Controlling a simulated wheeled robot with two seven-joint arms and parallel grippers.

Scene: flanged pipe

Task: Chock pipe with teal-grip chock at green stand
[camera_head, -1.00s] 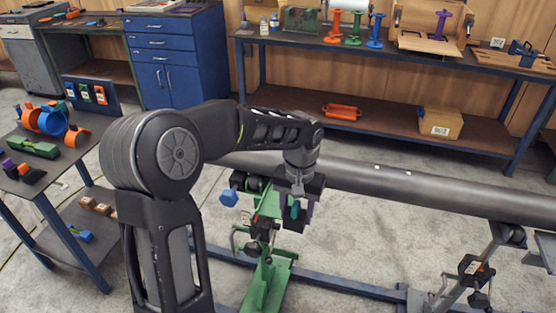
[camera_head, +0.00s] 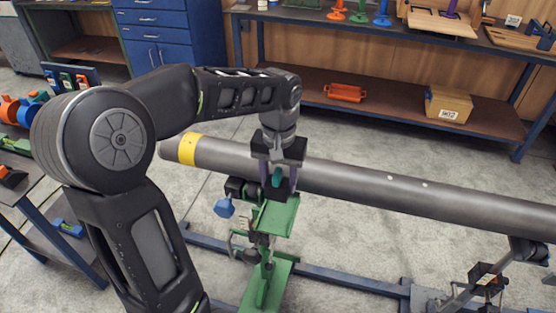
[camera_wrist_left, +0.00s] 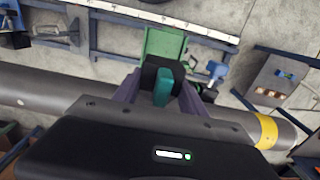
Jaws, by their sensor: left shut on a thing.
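The grey pipe (camera_head: 400,190) lies across the stands, with a yellow band (camera_head: 188,149) near its left end. The green stand (camera_head: 280,217) is under its left part; it also shows in the left wrist view (camera_wrist_left: 162,43). My left gripper (camera_head: 279,176) points down at the pipe's near side, above the green stand. Its purple fingers are shut on the black chock by its teal grip (camera_wrist_left: 163,88). The chock (camera_head: 277,190) is over the stand's top, close to the pipe. I cannot tell whether it touches either. My right gripper is not in view.
A blue knob (camera_head: 224,208) sticks out left of the green stand. Another stand (camera_head: 490,275) is at the right. A blue floor rail (camera_head: 345,280) runs between them. A side table (camera_head: 15,185) is at the left, and a workbench with a shelf (camera_head: 390,95) is behind.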

